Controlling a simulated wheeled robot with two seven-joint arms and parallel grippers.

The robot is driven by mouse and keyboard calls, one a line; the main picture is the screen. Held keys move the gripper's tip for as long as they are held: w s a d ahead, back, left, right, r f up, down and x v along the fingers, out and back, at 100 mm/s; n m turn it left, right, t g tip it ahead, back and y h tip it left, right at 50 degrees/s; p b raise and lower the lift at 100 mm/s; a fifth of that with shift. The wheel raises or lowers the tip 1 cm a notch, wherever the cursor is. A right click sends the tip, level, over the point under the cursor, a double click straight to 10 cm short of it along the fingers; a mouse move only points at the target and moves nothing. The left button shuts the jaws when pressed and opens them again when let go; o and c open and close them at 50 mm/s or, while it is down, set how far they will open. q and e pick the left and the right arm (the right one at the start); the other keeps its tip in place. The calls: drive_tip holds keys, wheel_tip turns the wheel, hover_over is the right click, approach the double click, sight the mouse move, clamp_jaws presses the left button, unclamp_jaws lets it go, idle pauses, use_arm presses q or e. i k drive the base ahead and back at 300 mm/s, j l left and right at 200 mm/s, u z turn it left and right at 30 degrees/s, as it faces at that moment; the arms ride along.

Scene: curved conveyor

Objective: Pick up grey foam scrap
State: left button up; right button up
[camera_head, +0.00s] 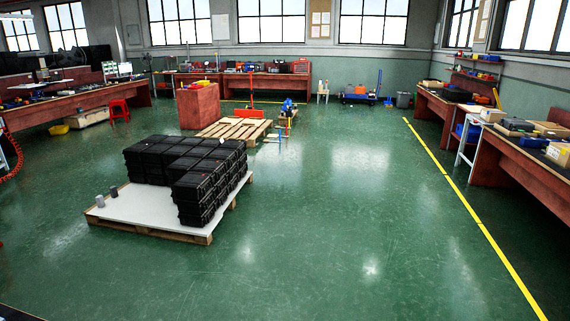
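I see nothing that I can clearly identify as grey foam scrap. Two small upright pieces stand on the bare left part of a white-topped pallet (150,208): a lighter grey piece (100,201) and a darker grey piece (114,191). They are too small for me to tell their material. Neither of my grippers is in view.
Stacked black cases (200,180) fill the rest of that pallet. Behind are a wooden pallet (232,130) and a reddish-brown box (198,106). Workbenches (515,155) line the right wall. The green floor (350,230) is clear in the middle. No conveyor shows.

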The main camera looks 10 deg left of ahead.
sight(99, 198)
drive_tip(key=i+u, duration=0.1)
drive_tip(key=i, duration=0.55)
drive_tip(key=i+l+u, duration=0.1)
drive_tip(key=i, duration=0.5)
drive_tip(key=i+l+u, duration=0.1)
drive_tip(key=i, duration=0.55)
drive_tip(key=i+j+u, duration=0.2)
drive_tip(key=u, duration=0.3)
drive_tip(key=i+u, duration=0.45)
drive_tip(key=i+l+u, duration=0.1)
drive_tip(key=i+u, duration=0.25)
drive_tip(key=u, duration=0.15)
drive_tip(key=i+l+u, duration=0.2)
drive_tip(key=i+u, duration=0.15)
drive_tip(key=u, duration=0.15)
drive_tip(key=i+j+u, duration=0.2)
drive_tip(key=i, duration=0.6)
drive_tip(key=i+j+u, duration=0.25)
drive_tip(key=i, duration=0.55)
drive_tip(key=i+j+z, duration=0.2)
drive_tip(key=i+z, duration=0.2)
drive_tip(key=i+j+z, duration=0.4)
drive_tip(key=i, duration=0.15)
drive_tip(key=i+j+z, duration=0.4)
drive_tip(key=i+l+z, duration=0.1)
drive_tip(key=i, duration=0.9)
drive_tip(key=i+l+z, duration=0.15)
drive_tip(key=i, duration=0.9)
